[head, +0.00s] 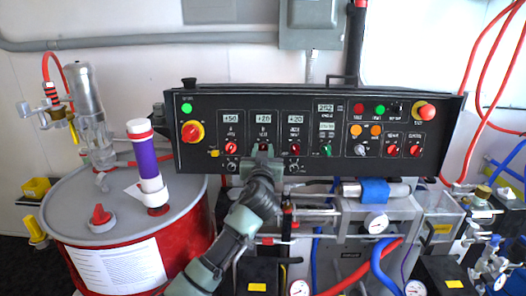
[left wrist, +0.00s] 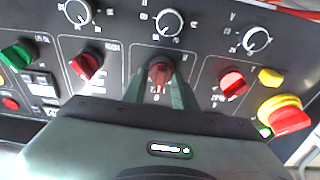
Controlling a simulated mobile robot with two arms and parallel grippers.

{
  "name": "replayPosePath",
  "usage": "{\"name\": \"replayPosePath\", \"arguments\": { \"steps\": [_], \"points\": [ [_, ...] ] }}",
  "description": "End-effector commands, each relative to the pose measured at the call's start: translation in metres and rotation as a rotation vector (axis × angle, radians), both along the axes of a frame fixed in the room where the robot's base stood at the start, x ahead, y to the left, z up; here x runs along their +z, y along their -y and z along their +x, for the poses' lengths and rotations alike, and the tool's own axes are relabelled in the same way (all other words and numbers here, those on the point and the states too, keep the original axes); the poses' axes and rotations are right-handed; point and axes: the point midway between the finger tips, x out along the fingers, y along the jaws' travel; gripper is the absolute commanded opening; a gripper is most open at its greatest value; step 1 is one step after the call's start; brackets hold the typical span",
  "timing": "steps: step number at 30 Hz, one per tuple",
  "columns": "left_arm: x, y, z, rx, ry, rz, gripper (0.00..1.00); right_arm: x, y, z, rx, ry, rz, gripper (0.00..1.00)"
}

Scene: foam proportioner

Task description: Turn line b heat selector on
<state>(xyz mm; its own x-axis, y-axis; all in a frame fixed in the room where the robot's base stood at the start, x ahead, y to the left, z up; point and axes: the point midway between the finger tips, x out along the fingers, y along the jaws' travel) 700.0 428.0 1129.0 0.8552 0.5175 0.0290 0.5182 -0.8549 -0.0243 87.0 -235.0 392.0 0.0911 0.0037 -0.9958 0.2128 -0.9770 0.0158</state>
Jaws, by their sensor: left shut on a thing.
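The black control panel (head: 350,120) spans the middle of the head view. The line B heat selector is a small red knob (left wrist: 160,72) under the second display, which reads "+20" (head: 263,118). My left gripper (head: 263,152) reaches up from below and covers most of this knob in the head view. In the left wrist view, the fingers of my left gripper (left wrist: 161,80) stand on either side of the red knob and are shut on it. The exact angle of the knob is hard to tell. My right gripper is not in view.
Red selectors flank the held one: one on the left (head: 231,147) and one on the right (head: 294,148). A green selector (head: 326,150) sits further right. A red and yellow main switch (head: 192,131) is at the panel's left. A red drum (head: 185,238) stands at the lower left.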

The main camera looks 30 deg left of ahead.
Motion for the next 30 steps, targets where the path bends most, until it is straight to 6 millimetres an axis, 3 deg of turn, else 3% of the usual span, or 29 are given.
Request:
{"name": "replayPosePath", "arguments": {
  "steps": [15, 30],
  "points": [
    [-0.001, 0.0, 0.0, -0.072, -0.213, 0.332, 0.0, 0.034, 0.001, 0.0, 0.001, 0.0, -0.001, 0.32],
    [-0.004, 0.001, 0.0, -0.093, -0.272, 0.429, 0.0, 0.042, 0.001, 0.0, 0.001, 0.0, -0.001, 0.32]
  ]
}}
